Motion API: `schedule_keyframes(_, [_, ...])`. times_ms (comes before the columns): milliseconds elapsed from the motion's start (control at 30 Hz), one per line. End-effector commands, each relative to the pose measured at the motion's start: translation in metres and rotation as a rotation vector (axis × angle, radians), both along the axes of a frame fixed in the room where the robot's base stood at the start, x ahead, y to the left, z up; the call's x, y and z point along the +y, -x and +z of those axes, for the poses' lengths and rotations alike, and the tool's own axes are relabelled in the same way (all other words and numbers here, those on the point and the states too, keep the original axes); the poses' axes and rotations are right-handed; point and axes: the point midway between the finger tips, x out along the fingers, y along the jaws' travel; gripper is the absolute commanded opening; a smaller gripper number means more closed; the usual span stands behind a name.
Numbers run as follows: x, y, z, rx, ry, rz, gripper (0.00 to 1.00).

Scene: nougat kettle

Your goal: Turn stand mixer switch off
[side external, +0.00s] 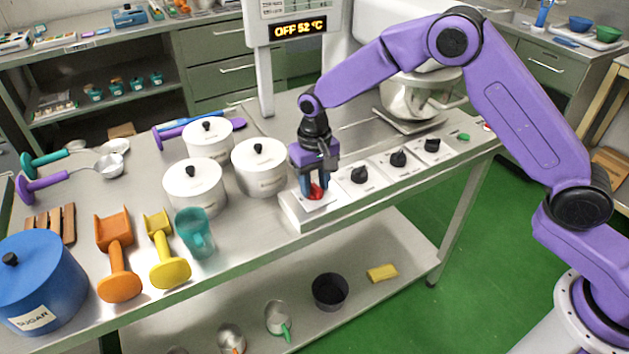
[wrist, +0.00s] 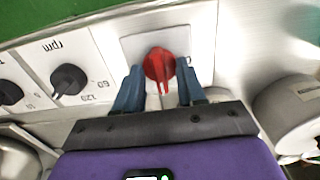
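The stand mixer's switch is probably the red knob (wrist: 158,66) on a pale square plate at the end of the control panel. It also shows in the side view (side external: 315,192), partly hidden by my gripper. In the wrist view its raised grip runs roughly up and down the picture. My gripper (wrist: 158,90) is open, its blue fingers on either side of the red knob; I cannot tell whether they touch it. In the side view my gripper (side external: 319,185) points down at the knob. The steel mixer bowl (side external: 412,98) stands behind the panel.
Black knobs (side external: 359,174) line the panel to the right. White lidded pots (side external: 258,172) stand close on the left. A display (side external: 299,29) reads "OFF 52 °C". A teal jug (side external: 194,235) and scoops (side external: 117,262) are near the table's front edge.

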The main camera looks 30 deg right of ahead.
Motion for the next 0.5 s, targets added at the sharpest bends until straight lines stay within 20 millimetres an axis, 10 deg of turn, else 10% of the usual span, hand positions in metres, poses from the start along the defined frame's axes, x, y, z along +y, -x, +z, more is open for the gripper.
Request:
schedule_keyframes(133, [0.0000, 0.0001, 0.0001, 0.000, 0.000, 0.000, 0.39])
schedule_keyframes(267, [0.0000, 0.0000, 0.0002, 0.000, 0.000, 0.000, 0.00])
schedule_keyframes(500, [-0.0002, 0.0000, 0.0004, 0.000, 0.000, 0.005, 0.00])
